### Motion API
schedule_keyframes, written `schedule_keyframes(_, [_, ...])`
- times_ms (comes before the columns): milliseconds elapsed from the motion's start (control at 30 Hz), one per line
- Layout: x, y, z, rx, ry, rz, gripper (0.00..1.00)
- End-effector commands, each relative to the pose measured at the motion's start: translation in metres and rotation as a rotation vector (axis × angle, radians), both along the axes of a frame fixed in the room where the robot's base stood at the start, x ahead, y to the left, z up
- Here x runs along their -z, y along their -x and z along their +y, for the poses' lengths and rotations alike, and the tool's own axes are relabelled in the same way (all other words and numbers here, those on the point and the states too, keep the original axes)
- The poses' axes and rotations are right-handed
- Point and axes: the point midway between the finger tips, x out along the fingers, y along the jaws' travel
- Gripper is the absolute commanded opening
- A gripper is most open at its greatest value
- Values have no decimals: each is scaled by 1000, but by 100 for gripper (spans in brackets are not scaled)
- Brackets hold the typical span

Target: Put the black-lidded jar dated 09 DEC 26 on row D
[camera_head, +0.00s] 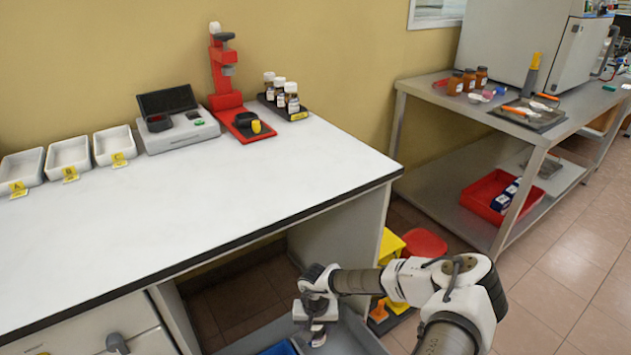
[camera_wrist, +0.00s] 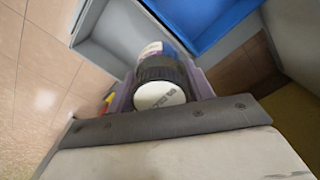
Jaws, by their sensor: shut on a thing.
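In the wrist view my gripper (camera_wrist: 165,92) is shut on a jar with a ribbed black lid (camera_wrist: 163,73). A white disc on the lid carries small dark print, upside down and too blurred to read surely. Part of the jar's pale label shows beyond the lid. A black rack (camera_head: 299,116) with a yellow tag stands at the back of the bench and holds several white-capped bottles. The tag's letter is not readable; row D cannot be told for sure.
White trays tagged A (camera_head: 22,170), B (camera_head: 68,156) and C (camera_head: 114,145), a grey instrument (camera_head: 178,130) and a red stand (camera_head: 226,80) line the bench's back. The bench front is clear.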

Motion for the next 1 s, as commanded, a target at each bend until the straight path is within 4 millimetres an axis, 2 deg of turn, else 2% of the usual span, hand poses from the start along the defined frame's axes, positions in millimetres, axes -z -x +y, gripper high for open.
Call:
schedule_keyframes(133, [34, 20, -1, 0, 3, 6, 24])
schedule_keyframes(267, [53, 35, -1, 1, 2, 2, 24])
schedule_keyframes(367, [45, 28, 1, 3, -1, -4, 24])
schedule_keyframes(500, [19, 7, 0, 5, 0, -4, 24])
schedule_keyframes(600, [7, -2, -1, 1, 3, -2, 24])
schedule_keyframes(1000, [3, -3, 0, 0, 1, 1, 24])
